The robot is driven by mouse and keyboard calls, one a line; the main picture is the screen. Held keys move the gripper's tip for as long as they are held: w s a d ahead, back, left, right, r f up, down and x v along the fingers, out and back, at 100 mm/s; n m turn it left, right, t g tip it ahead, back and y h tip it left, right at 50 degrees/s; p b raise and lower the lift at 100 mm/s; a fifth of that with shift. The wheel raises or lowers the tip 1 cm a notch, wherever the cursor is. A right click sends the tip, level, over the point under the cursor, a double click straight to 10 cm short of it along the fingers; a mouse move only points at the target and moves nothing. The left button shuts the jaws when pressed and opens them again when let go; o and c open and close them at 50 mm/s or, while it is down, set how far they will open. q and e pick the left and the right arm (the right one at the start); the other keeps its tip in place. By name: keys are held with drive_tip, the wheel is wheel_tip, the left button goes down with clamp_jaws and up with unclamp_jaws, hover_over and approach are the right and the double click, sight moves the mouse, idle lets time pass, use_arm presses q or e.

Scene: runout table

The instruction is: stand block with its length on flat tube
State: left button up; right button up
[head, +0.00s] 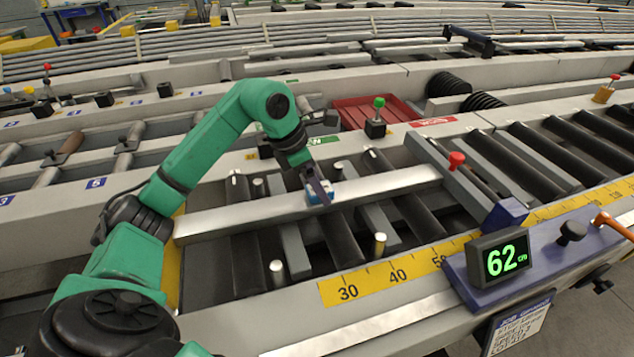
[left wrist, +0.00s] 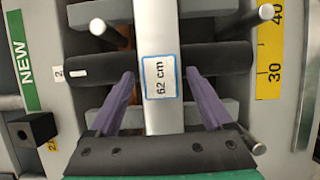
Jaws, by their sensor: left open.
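The flat tube (head: 240,214) is a long pale bar lying across the dark rollers in the head view. It runs up the middle of the left wrist view (left wrist: 162,115). A small blue block (head: 346,190) with a white face sits on the tube. In the left wrist view the block (left wrist: 160,77) shows a blue-edged white face reading "62 cm". My left gripper (head: 320,189) is over the block, and its fingers partly hide it. In the left wrist view my left gripper (left wrist: 160,78) is open, with one purple finger on each side of the block and gaps between.
A display (head: 500,260) reads 62 cm at the front right. A yellow scale (head: 375,278) runs along the front edge. Metal pins (head: 379,245) stand up near the tube. A red tray (head: 365,112) and a green-knobbed black block (head: 376,127) are behind.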

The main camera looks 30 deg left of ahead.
use_arm(q)
drive_tip(key=v, duration=1.2)
drive_tip(key=shift+p, duration=0.4)
